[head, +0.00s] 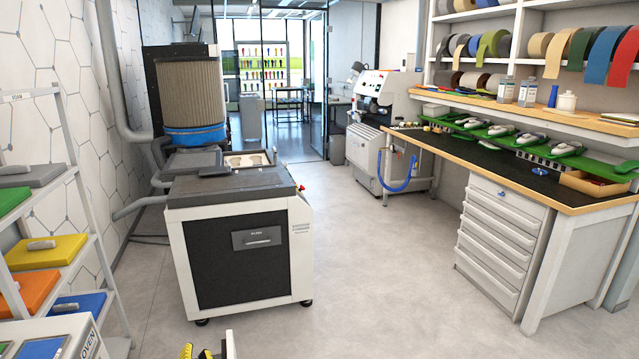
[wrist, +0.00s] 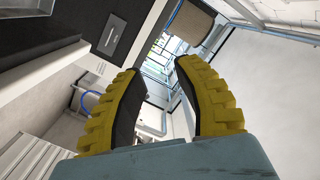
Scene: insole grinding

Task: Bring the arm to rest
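My gripper (wrist: 161,95) shows large in the wrist view, with two yellow ribbed fingers with dark inner pads. The fingers stand apart with nothing between them, so it is open and empty. In the head view only a small part of my gripper (head: 205,352) shows at the bottom edge, low in front of the grinding machine (head: 245,258). The wrist view is tilted, with the machine's dark front (wrist: 105,35) at the upper left and floor and wall behind the fingers. Most of my arm is out of view.
A workbench with drawers (head: 500,235) runs along the right. Another machine (head: 372,130) stands at the back. The grey floor (head: 390,280) in the middle is clear.

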